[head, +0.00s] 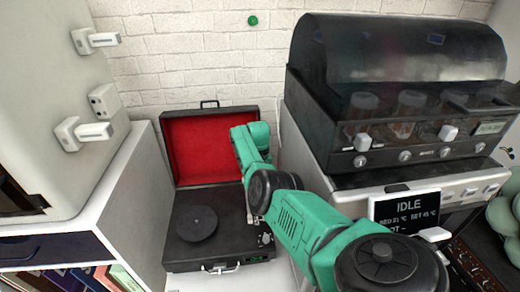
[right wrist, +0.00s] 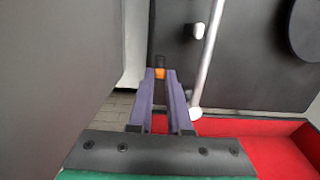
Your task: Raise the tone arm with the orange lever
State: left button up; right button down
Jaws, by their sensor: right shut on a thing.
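The record player (head: 180,257) stands open, its red-lined lid (head: 197,145) raised at the back and its dark platter (head: 196,222) at the left of the deck. In the right wrist view, my right gripper (right wrist: 161,82) has its two purple fingers closed together on the orange lever (right wrist: 160,73). The silver tone arm (right wrist: 207,62) runs just right of the fingers there. Whether it is raised cannot be told. In the head view my right arm hides the gripper and the lever. My left gripper is not in view.
A large black-hooded machine (head: 400,50) stands on the right, close to my right arm. A white cabinet (head: 120,210) stands on the left. The raised lid is close to the gripper.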

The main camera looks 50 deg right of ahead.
jog(key=c, duration=0.8)
grip_release()
jog(key=shift+c, duration=0.2)
notch_tip(320, 180, up, 14)
jog(key=w+p, duration=0.1)
jog(key=p, duration=0.1)
jog(key=shift+w+d+r, duration=0.15)
jog(key=shift+d+r, duration=0.05)
jog(key=shift+d, duration=0.25)
